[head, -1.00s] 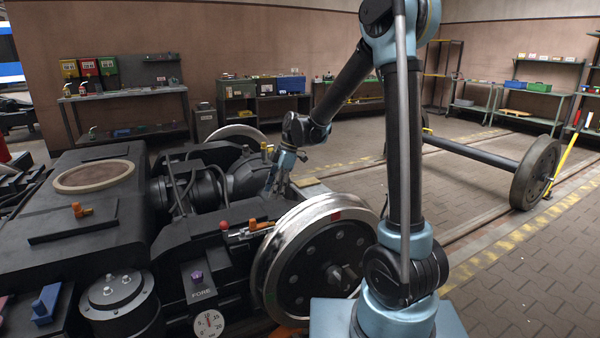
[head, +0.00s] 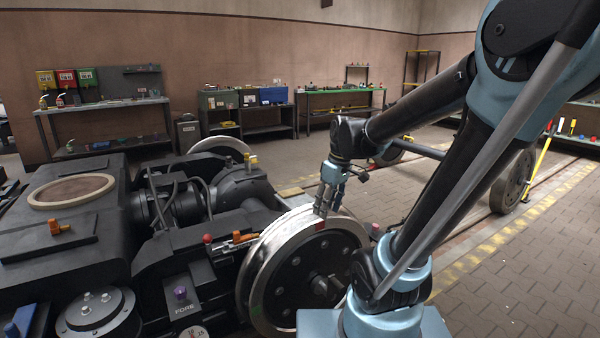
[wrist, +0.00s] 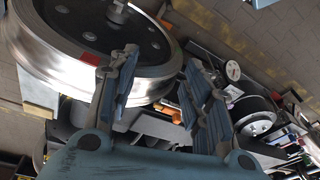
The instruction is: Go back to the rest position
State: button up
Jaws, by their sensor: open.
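My gripper (head: 328,203) hangs over the top of the near bogie wheel (head: 300,275) in the head view, its fingers pointing down. In the wrist view my gripper (wrist: 160,95) has its two blue fingers spread apart with nothing between them. The wheel's shiny rim (wrist: 60,75) lies to the left of the fingers there. I cannot tell from the head view how close the fingertips are to the rim. My arm is folded, with its elbow high at the right.
The dark bogie frame (head: 215,235) fills the left, with a red knob (head: 207,239), an orange handle (head: 243,238) and a purple knob (head: 180,293). A loose wheelset (head: 512,180) stands behind my arm. Workbenches (head: 105,105) line the back wall. Paved floor (head: 500,270) is clear at right.

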jog(key=s+d+f+m+h, duration=0.1)
jog(key=s+d+f+m, duration=0.2)
jog(key=s+d+m, duration=0.1)
jog(key=s+d+f+m+t+h, duration=0.1)
jog(key=s+d+f+m, duration=0.2)
jog(key=s+d+m, duration=0.2)
jog(key=s+d, duration=0.1)
jog(key=s, duration=0.2)
jog(key=shift+d+f, duration=0.25)
jog(key=shift+f, duration=0.1)
jog(key=shift+w+f, duration=0.2)
jog(key=shift+w, duration=0.15)
